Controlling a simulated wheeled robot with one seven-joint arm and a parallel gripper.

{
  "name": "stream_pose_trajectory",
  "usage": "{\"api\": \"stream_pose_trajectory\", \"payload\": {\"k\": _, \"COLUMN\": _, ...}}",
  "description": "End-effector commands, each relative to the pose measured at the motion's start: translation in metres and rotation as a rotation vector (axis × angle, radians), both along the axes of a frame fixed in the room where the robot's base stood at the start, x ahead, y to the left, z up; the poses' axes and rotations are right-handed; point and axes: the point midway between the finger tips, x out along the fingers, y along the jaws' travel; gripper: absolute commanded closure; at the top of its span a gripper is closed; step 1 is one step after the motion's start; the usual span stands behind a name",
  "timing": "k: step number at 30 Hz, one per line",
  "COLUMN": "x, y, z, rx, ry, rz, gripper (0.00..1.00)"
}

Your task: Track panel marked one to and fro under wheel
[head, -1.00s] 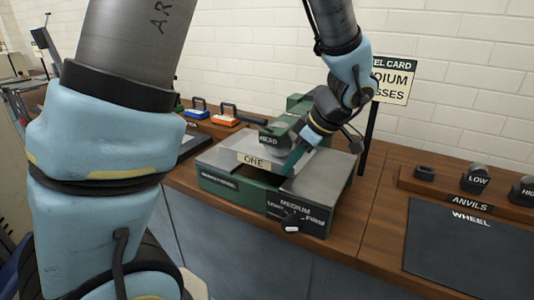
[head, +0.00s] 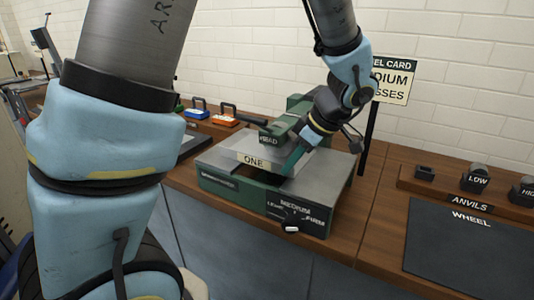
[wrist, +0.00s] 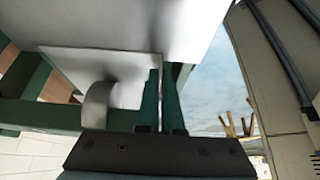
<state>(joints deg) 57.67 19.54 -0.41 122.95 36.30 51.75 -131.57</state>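The grey panel marked ONE (head: 253,162) lies in the green wheel machine (head: 225,188), in front of and partly beneath the block labelled HEAD (head: 268,140). My gripper (head: 294,160) reaches down from the right, with its green fingers at the panel's right side. In the wrist view the two fingers (wrist: 160,100) are close together, with a thin grey edge between them. A pale round wheel (wrist: 98,104) shows left of the fingers. The exact contact of panel and wheel is hidden in the head view.
A pressure dial marked MEDIUM (head: 296,207) is on the machine's front. A sign (head: 392,82) stands behind right. Anvils (head: 476,178) sit on a rack at right, beside a dark WHEEL mat (head: 465,245). Blue and orange-handled tools (head: 224,120) stand at back left.

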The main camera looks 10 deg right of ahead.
Motion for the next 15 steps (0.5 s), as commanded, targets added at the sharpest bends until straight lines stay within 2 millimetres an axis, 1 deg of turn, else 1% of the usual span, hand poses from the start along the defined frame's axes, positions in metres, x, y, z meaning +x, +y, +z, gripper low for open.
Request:
{"api": "stream_pose_trajectory", "payload": {"k": 6, "x": -0.001, "y": -0.001, "z": 0.0, "rx": -0.001, "ry": -0.001, "rz": 0.0, "gripper": 1.0}}
{"api": "stream_pose_trajectory", "payload": {"k": 15, "x": -0.01, "y": -0.012, "z": -0.001, "rx": -0.001, "ry": -0.001, "rz": -0.002, "gripper": 1.0}}
